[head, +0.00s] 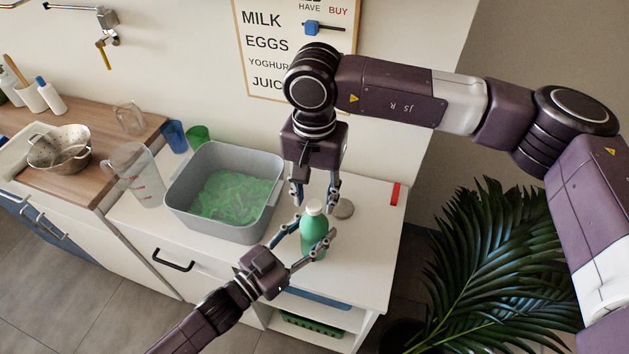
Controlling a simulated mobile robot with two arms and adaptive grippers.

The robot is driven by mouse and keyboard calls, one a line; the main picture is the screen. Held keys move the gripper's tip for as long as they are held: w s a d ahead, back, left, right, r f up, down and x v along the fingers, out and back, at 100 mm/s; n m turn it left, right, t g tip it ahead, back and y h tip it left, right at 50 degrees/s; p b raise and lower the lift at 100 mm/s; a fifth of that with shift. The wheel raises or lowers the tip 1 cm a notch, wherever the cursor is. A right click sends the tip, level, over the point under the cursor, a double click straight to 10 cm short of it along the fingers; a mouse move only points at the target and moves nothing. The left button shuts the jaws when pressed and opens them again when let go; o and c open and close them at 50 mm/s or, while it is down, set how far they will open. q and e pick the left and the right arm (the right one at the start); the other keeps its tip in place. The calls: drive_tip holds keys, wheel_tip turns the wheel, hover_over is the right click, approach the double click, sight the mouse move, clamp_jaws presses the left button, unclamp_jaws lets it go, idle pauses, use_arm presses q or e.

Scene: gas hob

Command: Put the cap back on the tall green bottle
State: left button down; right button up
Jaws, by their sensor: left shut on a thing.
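The tall green bottle (314,232) stands upright near the front right of the white counter. A white cap (314,206) shows at its top, over the neck; I cannot tell whether it is fully seated. My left gripper (310,234) comes from the lower left and is shut around the bottle's body. My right gripper (315,200) points down from above, with its fingers apart on either side of the white cap. The fingers look clear of the cap, and the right gripper looks open.
A grey tub (178,200) with green contents stands left of the bottle. A measuring jug (136,175), a blue cup (173,136) and a green cup (198,137) are near it. A grey disc (344,208) and a red block (395,194) lie to the right. A plant (500,255) stands beyond the counter.

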drive_tip(key=shift+f, duration=0.65)
